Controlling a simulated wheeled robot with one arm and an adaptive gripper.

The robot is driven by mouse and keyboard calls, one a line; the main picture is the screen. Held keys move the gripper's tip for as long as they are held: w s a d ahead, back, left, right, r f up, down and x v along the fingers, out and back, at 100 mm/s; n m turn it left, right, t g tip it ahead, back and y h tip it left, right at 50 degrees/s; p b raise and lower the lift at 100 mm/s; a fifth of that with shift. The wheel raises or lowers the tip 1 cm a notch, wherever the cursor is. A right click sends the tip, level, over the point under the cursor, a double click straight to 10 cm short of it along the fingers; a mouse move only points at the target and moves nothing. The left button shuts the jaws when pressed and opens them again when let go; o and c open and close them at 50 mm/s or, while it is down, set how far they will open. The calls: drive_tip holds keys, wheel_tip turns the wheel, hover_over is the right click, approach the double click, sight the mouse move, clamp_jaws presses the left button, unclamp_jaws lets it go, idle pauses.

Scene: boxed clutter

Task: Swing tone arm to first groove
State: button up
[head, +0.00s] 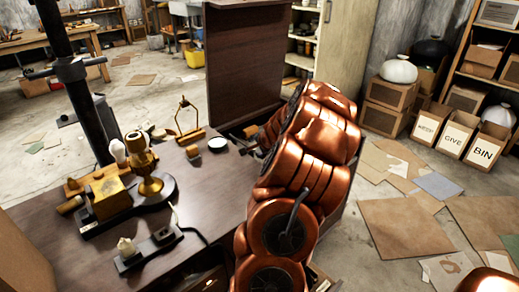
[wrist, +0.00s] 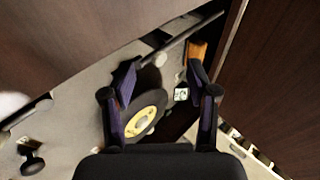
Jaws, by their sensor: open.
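In the wrist view, my gripper (wrist: 162,72) is open, with its two dark fingers apart and nothing held between them. A black record (wrist: 144,116) with a yellow label lies below and between the fingers, partly covered by the left finger. A thin dark rod (wrist: 185,38) runs from near the left fingertip toward the upper right; I cannot tell whether it is the tone arm. In the head view, my copper arm reaches to the back of the desk and hides the record; my gripper is mostly hidden there too.
The dark desk (head: 215,190) bears a brass instrument (head: 150,180), a wire-framed brass stand (head: 188,122) and a small white-topped dish (head: 218,144). A tall brown panel (head: 243,65) rises behind. An orange-brown block (wrist: 198,50) sits near the right finger.

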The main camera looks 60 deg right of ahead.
sight(254, 150)
drive_tip(key=b+x, duration=0.1)
drive_tip(key=x, duration=0.3)
drive_tip(key=shift+w+f+b, duration=0.1)
drive_tip(key=shift+f+b, duration=0.2)
drive_tip(key=shift+b, duration=0.05)
drive_tip(key=shift+d+f, duration=0.25)
drive_tip(key=shift+d, duration=0.45)
drive_tip(key=shift+d+r+n+y, duration=0.3)
drive_tip(key=shift+d+n, duration=0.2)
drive_tip(key=shift+d, duration=0.3)
drive_tip(key=shift+d+f+n+t+y+p, duration=0.1)
drive_tip(key=shift+d+n+t+y+p, duration=0.35)
drive_tip(key=shift+d, duration=1.2)
drive_tip(key=shift+c, duration=0.2)
drive_tip(key=c, duration=1)
clamp_jaws()
